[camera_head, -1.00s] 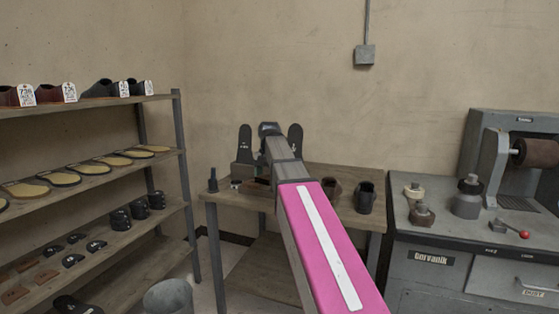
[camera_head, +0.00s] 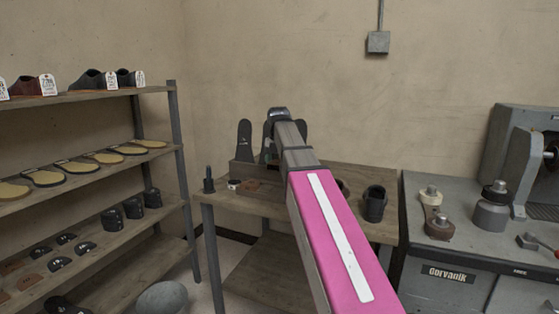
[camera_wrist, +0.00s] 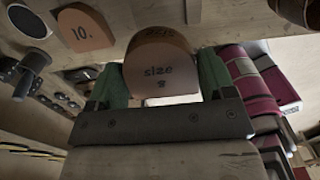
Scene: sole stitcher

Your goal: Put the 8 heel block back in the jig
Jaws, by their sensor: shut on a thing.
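The size 8 heel block (camera_wrist: 160,72) is a brown, round-topped block with "size 8" on its face. My gripper (camera_wrist: 155,85) is shut on it, a green finger on each side. In the head view my gripper (camera_head: 279,118) is at the back of the wooden bench, and my arm hides the block. A brown block marked 10 (camera_wrist: 84,27) lies to the left in the wrist view. Upright black sole shapes (camera_head: 245,140) stand in a wooden holder (camera_head: 243,170) on the bench. I cannot tell whether this holder is the jig.
The wooden bench (camera_head: 222,202) also holds a dark peg (camera_head: 208,181) and a black cup (camera_head: 375,203). A shelf rack (camera_head: 172,130) with soles and shoes stands left. A grey machine cabinet (camera_head: 425,272) stands right. A bin (camera_head: 162,298) is on the floor.

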